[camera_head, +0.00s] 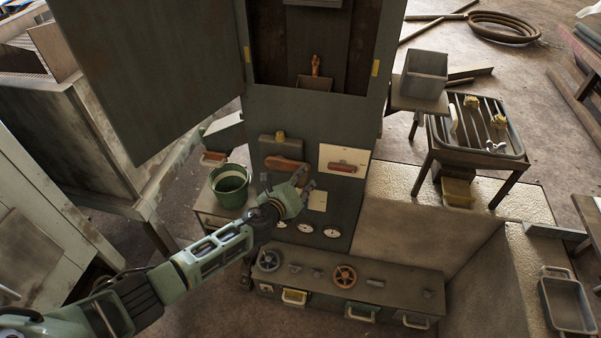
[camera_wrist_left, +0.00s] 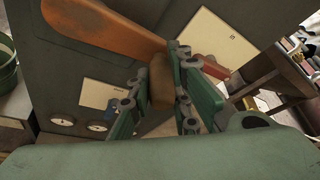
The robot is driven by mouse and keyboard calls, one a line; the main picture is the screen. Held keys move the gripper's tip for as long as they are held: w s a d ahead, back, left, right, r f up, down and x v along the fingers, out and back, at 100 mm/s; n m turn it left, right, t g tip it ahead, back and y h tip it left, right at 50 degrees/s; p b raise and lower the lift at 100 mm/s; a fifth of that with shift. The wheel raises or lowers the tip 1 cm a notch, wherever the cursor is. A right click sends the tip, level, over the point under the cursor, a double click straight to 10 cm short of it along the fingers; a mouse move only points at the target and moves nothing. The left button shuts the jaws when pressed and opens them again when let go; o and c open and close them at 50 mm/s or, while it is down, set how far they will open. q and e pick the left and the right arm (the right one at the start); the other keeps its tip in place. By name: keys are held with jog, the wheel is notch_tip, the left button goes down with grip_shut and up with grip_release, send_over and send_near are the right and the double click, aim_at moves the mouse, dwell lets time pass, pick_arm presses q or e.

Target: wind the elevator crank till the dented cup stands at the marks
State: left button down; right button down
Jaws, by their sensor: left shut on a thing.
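The grey-green elevator cabinet (camera_head: 328,117) stands in the middle with its shaft opening uncovered. Its crank has an orange-brown arm (camera_head: 285,163), large in the left wrist view (camera_wrist_left: 105,24). My left gripper (camera_head: 304,185) is shut on the crank's brown knob (camera_wrist_left: 162,88), with a finger on each side. Two yellow marks, a left one (camera_head: 247,53) and a right one (camera_head: 376,68), flank the opening. A cup (camera_head: 314,84) with an orange-brown piece (camera_head: 316,65) in it shows in the shaft, lower in the picture than the marks. I cannot tell whether it is dented. Another cup edge (camera_head: 312,3) shows above.
A red handle (camera_head: 343,167) on a white plate is right of the crank. Dials (camera_head: 305,228) sit below. A bench with valve wheels (camera_head: 345,275) stands in front. A green bucket (camera_head: 230,187) is at left, and a pale block (camera_head: 420,215) at right.

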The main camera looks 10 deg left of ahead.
pick_arm(q)
jog(key=shift+s+a+f+m+y+p, duration=0.15)
jog(key=shift+f+m+y+p, duration=0.2)
jog(key=shift+f, duration=0.4)
jog(key=c, duration=1.7)
grip_release()
jog(key=shift+a+r, duration=0.1)
jog(key=shift+r, duration=0.1)
jog(key=shift+s+r, duration=0.1)
jog(key=shift+s, duration=0.05)
jog(key=v, duration=1.1)
jog(key=shift+s+a, duration=0.1)
jog(key=shift+s, duration=0.15)
